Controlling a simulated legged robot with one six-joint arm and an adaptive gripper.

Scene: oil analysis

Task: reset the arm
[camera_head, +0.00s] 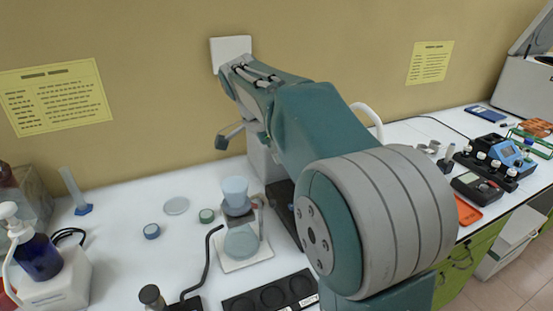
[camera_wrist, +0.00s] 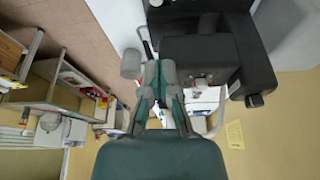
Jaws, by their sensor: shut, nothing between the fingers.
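My arm crosses the middle of the head view, from the large grey and teal joint up toward the tan wall. In the wrist view my gripper (camera_wrist: 160,68) has its two grey and teal fingers together, with nothing held between them. The fingertips appear in front of a black piece of equipment, and I cannot tell the gap between them. In the head view the gripper is not clearly seen, as arm links cover much of that area.
The white bench (camera_head: 120,250) holds a pump bottle (camera_head: 38,255), a beaker (camera_head: 236,190) on a device, a black rack with round holes (camera_head: 272,295) and small round lids (camera_head: 207,215). Wall notices (camera_head: 55,97) hang behind.

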